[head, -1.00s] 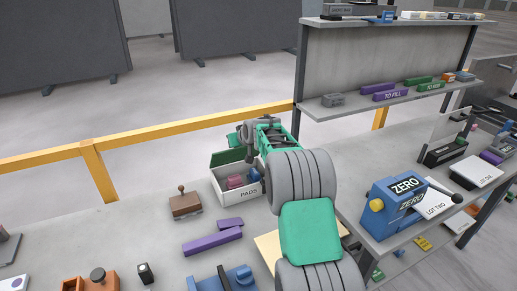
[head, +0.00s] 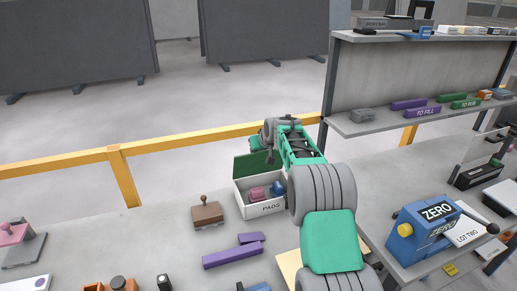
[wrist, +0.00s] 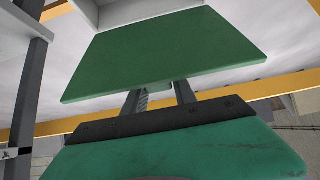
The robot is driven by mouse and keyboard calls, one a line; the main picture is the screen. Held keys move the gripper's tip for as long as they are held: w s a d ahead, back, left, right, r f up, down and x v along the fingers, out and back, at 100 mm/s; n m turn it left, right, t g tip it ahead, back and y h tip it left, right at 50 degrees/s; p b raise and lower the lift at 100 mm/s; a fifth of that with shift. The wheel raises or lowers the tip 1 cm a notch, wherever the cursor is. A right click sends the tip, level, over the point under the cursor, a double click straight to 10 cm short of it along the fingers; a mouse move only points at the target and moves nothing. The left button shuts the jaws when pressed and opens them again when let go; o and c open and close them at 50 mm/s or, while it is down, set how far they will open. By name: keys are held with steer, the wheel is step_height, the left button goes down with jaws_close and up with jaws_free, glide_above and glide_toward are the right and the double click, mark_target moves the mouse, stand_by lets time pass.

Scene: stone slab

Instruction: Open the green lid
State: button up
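The white box marked PADS (head: 265,209) stands on the stone slab, its top uncovered. Its green lid (head: 250,167) is raised at the box's far edge, roughly upright. A pink item (head: 259,193) and a blue item (head: 278,188) show inside the box. My gripper (head: 257,143) is at the lid's far side, above and behind its top edge. In the wrist view the green lid (wrist: 165,52) fills the upper middle. The two fingers of my gripper (wrist: 160,93) are apart with a gap between them. Their tips are hidden behind the lid; I cannot tell whether they touch it.
A brown stamp (head: 207,212) and purple blocks (head: 233,252) lie left of and before the box. A blue ZERO device (head: 432,233) stands right. A yellow rail (head: 190,139) runs behind the slab. A shelf (head: 400,122) rises at the back right.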

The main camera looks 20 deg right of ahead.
steer(key=shift+o, duration=0.7)
steer(key=shift+a+f, duration=0.1)
steer(key=shift+f, duration=0.1)
steer(key=shift+r, duration=0.15)
steer(key=b+v, duration=0.2)
steer(key=v, duration=0.5)
steer(key=shift+s+r, duration=0.2)
steer(key=shift+s, duration=0.1)
steer(key=s+a+r+g, duration=0.1)
steer(key=s+a, duration=0.2)
steer(key=s, duration=0.6)
steer(key=s+a+r+g, duration=0.1)
steer(key=s+a, duration=0.2)
steer(key=s, duration=0.5)
steer(key=s+a+f+g, duration=0.1)
steer(key=s+f, duration=0.3)
steer(key=s, duration=0.8)
steer(key=s+a+f+g, duration=0.1)
steer(key=s+f, duration=0.3)
steer(key=s, duration=0.8)
steer(key=shift+s+a+m+g+h, duration=0.3)
steer(key=shift+a+g, duration=0.1)
steer(key=shift+a, duration=0.35)
